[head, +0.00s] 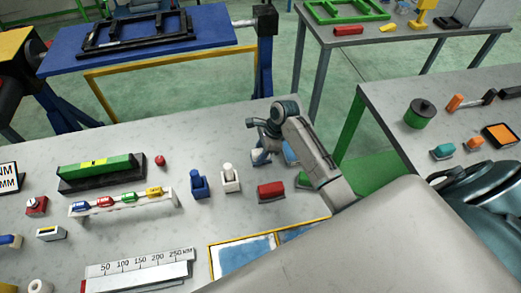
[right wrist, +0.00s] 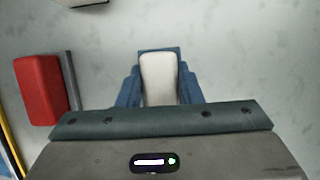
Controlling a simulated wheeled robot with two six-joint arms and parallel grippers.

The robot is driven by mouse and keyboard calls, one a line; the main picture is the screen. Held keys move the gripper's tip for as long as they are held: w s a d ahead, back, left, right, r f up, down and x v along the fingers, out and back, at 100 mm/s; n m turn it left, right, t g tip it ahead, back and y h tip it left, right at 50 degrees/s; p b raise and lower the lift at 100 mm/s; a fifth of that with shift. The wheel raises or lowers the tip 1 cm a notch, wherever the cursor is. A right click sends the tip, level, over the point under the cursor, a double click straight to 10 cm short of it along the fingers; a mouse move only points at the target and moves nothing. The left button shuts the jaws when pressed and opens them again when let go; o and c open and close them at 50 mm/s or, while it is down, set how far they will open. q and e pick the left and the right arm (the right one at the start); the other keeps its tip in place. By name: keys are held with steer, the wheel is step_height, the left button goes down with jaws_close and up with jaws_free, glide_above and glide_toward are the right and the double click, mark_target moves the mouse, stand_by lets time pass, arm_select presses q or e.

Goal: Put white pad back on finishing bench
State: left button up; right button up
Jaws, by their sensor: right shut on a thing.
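The white pad (right wrist: 159,78) sits between the blue fingers of my right gripper (right wrist: 160,92) in the right wrist view. The gripper is shut on it. I cannot tell whether the pad touches the bench surface. My left gripper is not in view.
A red block (head: 271,191) stands near the gripper and also shows in the right wrist view (right wrist: 40,90). A white holder (head: 231,178) and a blue holder (head: 199,184) stand to the left. A yellow-framed tray (head: 211,262) lies nearer. Bare bench lies behind the holders.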

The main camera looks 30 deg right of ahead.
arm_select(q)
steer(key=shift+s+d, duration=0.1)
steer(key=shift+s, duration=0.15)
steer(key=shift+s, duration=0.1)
arm_select(e)
steer(key=o, duration=0.9)
steer(key=shift+f, duration=0.1)
steer(key=shift+o, duration=0.2)
arm_select(q)
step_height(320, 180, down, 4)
steer(key=b, duration=0.3)
steer(key=shift+b, duration=0.4)
arm_select(e)
steer(key=v, duration=1.2)
steer(key=shift+s, duration=0.1)
